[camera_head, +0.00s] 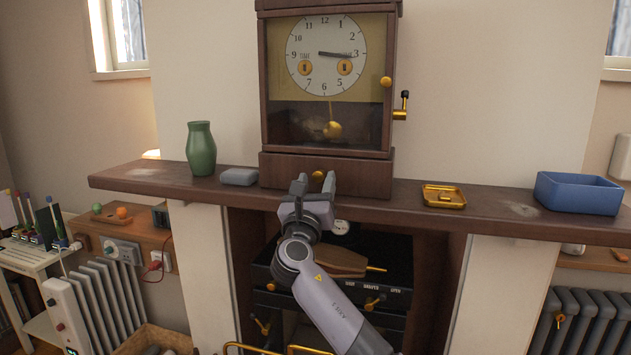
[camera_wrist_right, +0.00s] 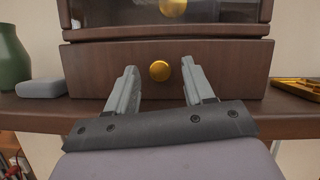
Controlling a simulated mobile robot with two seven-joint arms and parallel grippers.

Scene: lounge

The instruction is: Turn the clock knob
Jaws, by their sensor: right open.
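A brown wooden clock (camera_head: 326,165) stands on the mantel shelf (camera_head: 480,205). It has a white dial (camera_head: 325,70), a glass front and a gold pendulum. A round gold knob (camera_head: 318,176) sits on its base panel; the right wrist view shows this knob (camera_wrist_right: 160,70) too. Another gold knob (camera_head: 386,82) is on the right of the door frame, and a crank with a dark grip (camera_head: 402,104) is on the right side. My right gripper (camera_head: 314,188) is open and empty in front of the base. In the wrist view its fingers (camera_wrist_right: 160,88) flank the base knob, apparently short of it. My left gripper is not visible.
On the shelf, a green vase (camera_head: 201,149) and a grey box (camera_head: 239,177) stand left of the clock. A gold tray (camera_head: 444,196) and a blue bin (camera_head: 577,193) are to the right. A dark oven-like unit (camera_head: 385,265) lies below the shelf edge.

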